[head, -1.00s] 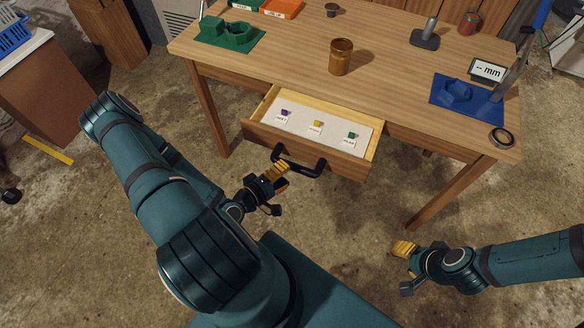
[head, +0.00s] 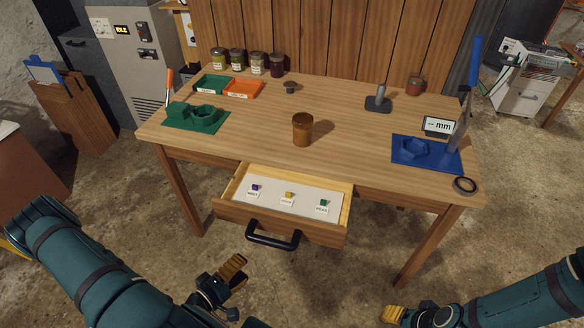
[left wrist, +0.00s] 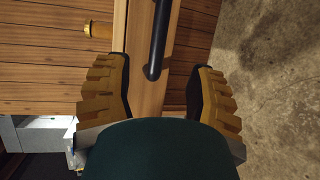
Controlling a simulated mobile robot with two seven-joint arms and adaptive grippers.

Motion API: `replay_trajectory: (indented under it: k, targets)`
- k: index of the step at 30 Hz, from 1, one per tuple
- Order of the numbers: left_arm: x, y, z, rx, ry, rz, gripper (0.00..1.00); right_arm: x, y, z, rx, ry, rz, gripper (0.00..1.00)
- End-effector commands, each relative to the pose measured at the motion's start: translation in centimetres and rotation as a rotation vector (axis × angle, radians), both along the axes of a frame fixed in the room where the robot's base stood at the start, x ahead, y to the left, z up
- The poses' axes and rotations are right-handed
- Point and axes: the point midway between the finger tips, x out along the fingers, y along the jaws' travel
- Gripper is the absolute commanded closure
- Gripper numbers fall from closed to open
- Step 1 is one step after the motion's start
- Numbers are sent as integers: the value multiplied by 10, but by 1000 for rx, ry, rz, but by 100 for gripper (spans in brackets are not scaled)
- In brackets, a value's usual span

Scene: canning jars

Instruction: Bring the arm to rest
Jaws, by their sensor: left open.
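My left gripper (head: 230,284) is open and empty, in front of the drawer and nearer to me than its black handle (head: 272,237), with a gap between them. In the left wrist view the two yellow ridged fingers of the left gripper (left wrist: 160,82) are spread apart, and the handle (left wrist: 158,40) shows beyond them. My right gripper (head: 392,314) is at the bottom edge of the head view, partly cut off, over the floor. Whether its fingers are open is hidden.
The open drawer (head: 228,209) sticks out of the table (head: 240,130) and holds purple, yellow and green pieces. An amber jar (head: 302,130), a green fixture (head: 195,118), a blue fixture (head: 428,155) and several filled jars stand on top. Floor in front is clear.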

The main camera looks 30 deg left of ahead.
Motion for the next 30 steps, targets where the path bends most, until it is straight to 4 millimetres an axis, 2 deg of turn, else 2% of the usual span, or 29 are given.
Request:
replay_trajectory:
  k: [5, 11, 15, 21, 30]
  targets:
    - [1, -1, -1, 4, 4, -5, 44, 0, 0, 0, 0, 0, 0, 53]
    - [25, -19, -13, 93, 98, -116, 44, 0, 0, 0, 0, 0, 0, 53]
    - [49, -43, -28, 224, 221, -268, 44, 0, 0, 0, 0, 0, 0, 53]
    - [72, -81, -41, 419, 376, -493, 44, 0, 0, 0, 0, 0, 0, 53]
    - [84, -141, -34, 685, 546, -822, 44, 0, 0, 0, 0, 0, 0, 53]
